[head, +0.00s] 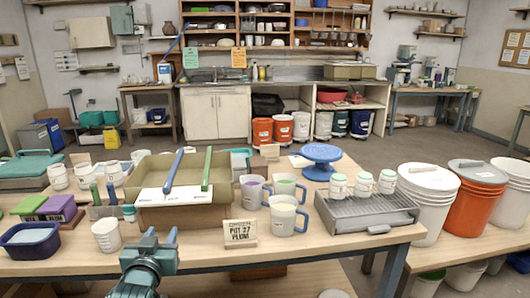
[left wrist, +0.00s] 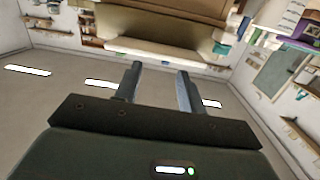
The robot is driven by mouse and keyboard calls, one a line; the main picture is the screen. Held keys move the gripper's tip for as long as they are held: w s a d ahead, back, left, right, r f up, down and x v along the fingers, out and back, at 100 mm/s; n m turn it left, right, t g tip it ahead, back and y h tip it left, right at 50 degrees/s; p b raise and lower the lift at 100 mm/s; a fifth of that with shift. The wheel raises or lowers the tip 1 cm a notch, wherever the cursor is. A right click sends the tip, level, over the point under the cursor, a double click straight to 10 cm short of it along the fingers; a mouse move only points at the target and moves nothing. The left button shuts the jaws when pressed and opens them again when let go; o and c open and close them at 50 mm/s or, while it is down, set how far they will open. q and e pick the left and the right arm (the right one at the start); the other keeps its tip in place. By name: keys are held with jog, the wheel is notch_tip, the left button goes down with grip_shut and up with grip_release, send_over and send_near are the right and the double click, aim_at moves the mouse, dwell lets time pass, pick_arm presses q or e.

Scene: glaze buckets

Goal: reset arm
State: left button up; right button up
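My left gripper (head: 161,238) is at the front edge of the table, low in the head view, with its fingers pointing up. In the left wrist view its two fingers (left wrist: 157,78) stand apart with nothing between them. It is just in front of the tan bin (head: 158,218) and left of the sign reading "PIT 27 PLUM" (head: 240,232). My right gripper is in neither view.
A white cup (head: 107,236) and a dark blue tub (head: 31,243) stand left of the gripper. Several mugs (head: 287,215), a grey rack (head: 366,212) with small jars and a blue turntable (head: 321,158) stand to the right. White and orange buckets (head: 475,198) stand far right.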

pick_arm(q)
jog(key=s+d+f+m+g+h+p, duration=0.1)
jog(key=s+d+f, duration=0.3)
jog(key=s, duration=0.5)
jog(key=s+d+f+m+g+h+p, duration=0.1)
jog(key=s+d+f+m+g+h, duration=0.1)
jog(key=s+d+f, duration=0.3)
jog(key=s+d+f+m+g+h+p, duration=0.1)
jog(key=s+d+f+g+h, duration=0.2)
jog(key=s+f, duration=0.6)
jog(key=s+d, duration=0.2)
jog(key=s, duration=0.2)
jog(key=shift+s+p, duration=0.2)
jog(key=shift+p, duration=0.2)
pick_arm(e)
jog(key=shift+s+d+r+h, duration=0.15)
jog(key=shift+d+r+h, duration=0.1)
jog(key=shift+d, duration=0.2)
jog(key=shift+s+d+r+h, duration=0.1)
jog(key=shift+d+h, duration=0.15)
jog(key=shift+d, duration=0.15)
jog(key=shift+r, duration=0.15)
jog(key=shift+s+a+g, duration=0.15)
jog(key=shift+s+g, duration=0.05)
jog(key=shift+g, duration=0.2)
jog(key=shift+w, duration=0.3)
